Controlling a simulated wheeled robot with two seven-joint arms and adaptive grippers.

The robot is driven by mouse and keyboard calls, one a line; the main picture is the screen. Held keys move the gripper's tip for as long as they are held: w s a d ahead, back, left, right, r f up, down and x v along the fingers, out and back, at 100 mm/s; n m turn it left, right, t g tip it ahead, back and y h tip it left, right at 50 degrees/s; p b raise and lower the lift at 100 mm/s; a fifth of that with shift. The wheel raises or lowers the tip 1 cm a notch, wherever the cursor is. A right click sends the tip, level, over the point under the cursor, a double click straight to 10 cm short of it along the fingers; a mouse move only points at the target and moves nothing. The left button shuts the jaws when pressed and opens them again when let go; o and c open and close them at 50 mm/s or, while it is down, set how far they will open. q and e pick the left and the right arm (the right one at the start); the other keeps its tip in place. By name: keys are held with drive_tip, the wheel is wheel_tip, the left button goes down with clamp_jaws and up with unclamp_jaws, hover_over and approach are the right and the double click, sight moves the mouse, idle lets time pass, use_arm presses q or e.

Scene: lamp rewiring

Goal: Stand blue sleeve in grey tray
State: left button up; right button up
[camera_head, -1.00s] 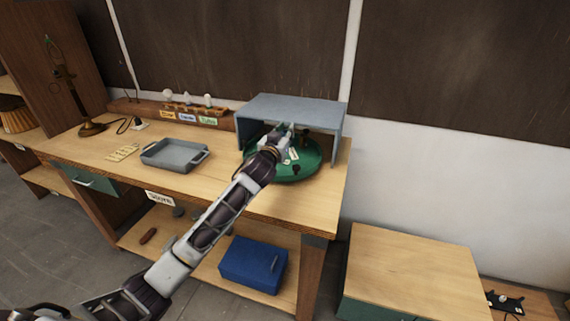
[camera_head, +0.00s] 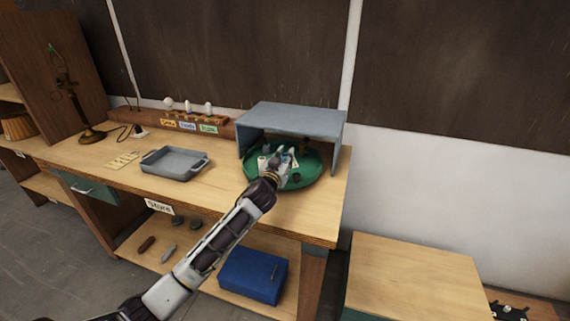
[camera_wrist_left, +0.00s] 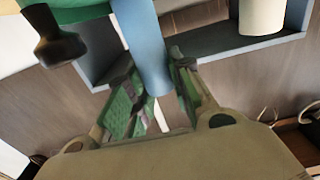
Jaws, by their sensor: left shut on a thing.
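My left gripper (camera_head: 274,164) is over the near side of the round green tray (camera_head: 316,176), in front of the grey open-fronted hood (camera_head: 290,119). In the left wrist view the gripper (camera_wrist_left: 153,98) is shut on the blue sleeve (camera_wrist_left: 145,45), a smooth light-blue cylinder between its fingers. In the head view the sleeve is too small to make out surely. The grey tray (camera_head: 174,163), shallow with two handles, sits on the bench to the left of the gripper and looks empty. My right gripper is not in view.
Small dark and pale pieces stand on the green tray; a dark knob-like piece (camera_wrist_left: 52,40) and a cream cylinder (camera_wrist_left: 262,14) show in the left wrist view. A rack with bulbs (camera_head: 190,116) stands behind the grey tray. A brass lamp (camera_head: 88,130) stands at the far left.

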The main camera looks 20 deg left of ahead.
use_arm(q)
wheel_tip(320, 180, down, 2)
drive_tip(key=shift+f, duration=0.4)
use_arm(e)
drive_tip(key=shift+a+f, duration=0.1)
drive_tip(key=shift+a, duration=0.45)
use_arm(q)
drive_tip(key=shift+f, duration=0.15)
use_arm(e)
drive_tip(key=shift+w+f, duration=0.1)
use_arm(q)
drive_tip(key=o, duration=0.6)
drive_tip(key=shift+o, duration=0.6)
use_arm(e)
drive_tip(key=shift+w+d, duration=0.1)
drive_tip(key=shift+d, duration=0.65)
